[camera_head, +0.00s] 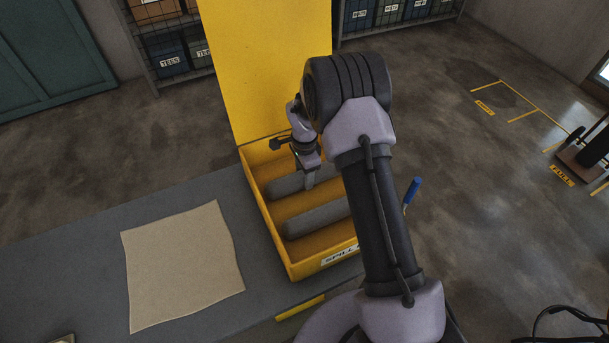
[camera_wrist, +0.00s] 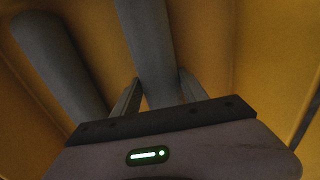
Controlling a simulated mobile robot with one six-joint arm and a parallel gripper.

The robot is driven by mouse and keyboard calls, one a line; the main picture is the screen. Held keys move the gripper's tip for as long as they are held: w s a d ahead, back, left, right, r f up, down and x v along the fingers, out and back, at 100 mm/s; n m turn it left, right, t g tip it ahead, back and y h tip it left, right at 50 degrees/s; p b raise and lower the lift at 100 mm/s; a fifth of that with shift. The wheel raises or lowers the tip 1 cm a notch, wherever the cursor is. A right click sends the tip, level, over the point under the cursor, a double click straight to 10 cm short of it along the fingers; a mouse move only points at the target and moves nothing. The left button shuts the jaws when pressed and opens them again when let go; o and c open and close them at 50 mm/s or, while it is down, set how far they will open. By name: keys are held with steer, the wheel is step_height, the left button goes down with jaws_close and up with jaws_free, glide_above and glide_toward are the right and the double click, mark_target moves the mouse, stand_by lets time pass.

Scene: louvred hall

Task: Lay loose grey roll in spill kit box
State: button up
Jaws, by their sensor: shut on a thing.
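The yellow spill kit box (camera_head: 268,232) stands on the grey bench with its tall lid (camera_head: 262,65) open at the back. A grey roll (camera_head: 286,184) is inside the box walls, with my gripper (camera_head: 309,182) shut on it; the wrist view shows this roll (camera_wrist: 147,45) between the fingers of my gripper (camera_wrist: 159,95). Whether it touches the box floor I cannot tell. A second grey roll (camera_head: 318,218) lies nearer the box front, apart from the first; it also shows at left in the wrist view (camera_wrist: 57,65). My arm hides the right side of the box.
A beige sheet (camera_head: 182,265) lies on the grey bench (camera_head: 80,245) left of the box. A blue-handled item (camera_head: 412,189) shows right of my arm. Shelves with labelled bins (camera_head: 172,60) stand behind.

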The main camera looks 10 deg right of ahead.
steer(key=o, duration=1)
steer(key=shift+f, duration=0.15)
steer(key=o, duration=0.4)
steer(key=shift+o, duration=0.2)
